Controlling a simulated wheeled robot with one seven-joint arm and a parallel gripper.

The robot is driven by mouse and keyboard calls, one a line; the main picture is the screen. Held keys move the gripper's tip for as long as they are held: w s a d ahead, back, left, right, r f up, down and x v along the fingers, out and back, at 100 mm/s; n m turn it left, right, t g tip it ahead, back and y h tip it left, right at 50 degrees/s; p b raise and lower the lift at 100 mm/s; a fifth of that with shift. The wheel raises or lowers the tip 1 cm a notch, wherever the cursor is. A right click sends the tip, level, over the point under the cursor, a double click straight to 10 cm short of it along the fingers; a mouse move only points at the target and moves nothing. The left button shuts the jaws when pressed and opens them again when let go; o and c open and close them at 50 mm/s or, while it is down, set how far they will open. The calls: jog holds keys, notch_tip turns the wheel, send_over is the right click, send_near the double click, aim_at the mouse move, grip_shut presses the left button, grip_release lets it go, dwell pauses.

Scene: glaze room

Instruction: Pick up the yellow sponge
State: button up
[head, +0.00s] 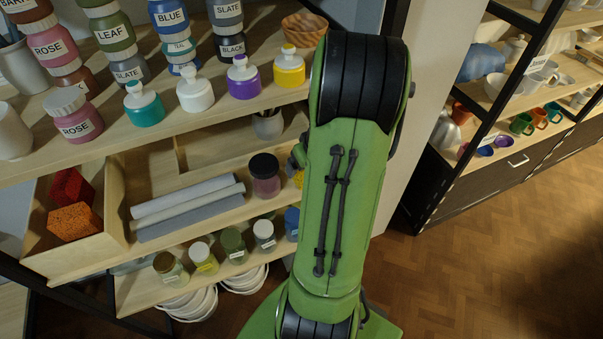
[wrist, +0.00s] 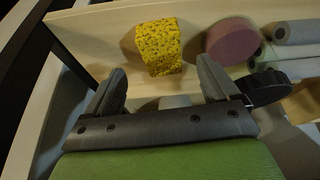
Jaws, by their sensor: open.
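The yellow sponge (wrist: 160,46) is a speckled block on a pale wooden shelf in the wrist view. In the head view, a sliver of yellow (head: 299,178) shows at the left edge of my green arm and looks like the same sponge; the rest is hidden. My gripper (wrist: 162,74) is open and empty. Its two fingers point toward the shelf, with the sponge beyond them and roughly centred between them. The sponge appears apart from both fingers. My gripper is hidden behind my arm in the head view.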

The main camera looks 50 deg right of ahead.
jog(key=x, duration=0.5)
jog(key=shift+w+f+b, duration=0.15)
jog(key=shift+w+b, duration=0.1)
jog(key=shift+b, duration=0.1)
jog(key=shift+s+a, duration=0.1)
jog(key=shift+c, duration=0.6)
jog(key=c, duration=0.9)
jog(key=shift+r, duration=0.2)
jog(key=shift+r, duration=0.3)
jog(key=v, duration=0.3)
jog(key=shift+w+r+p, duration=0.1)
jog(key=shift+w+p, duration=0.1)
jog(key=shift+p, duration=0.15)
jog(key=s+a+b, duration=0.2)
jog(key=s, duration=0.3)
jog(key=s+a+b, duration=0.2)
jog(key=s, duration=0.3)
jog(key=s+a+b, duration=0.2)
jog(key=s+a, duration=0.1)
jog(key=s, duration=0.2)
jog(key=shift+s+b, duration=0.3)
jog(key=shift+s, duration=0.05)
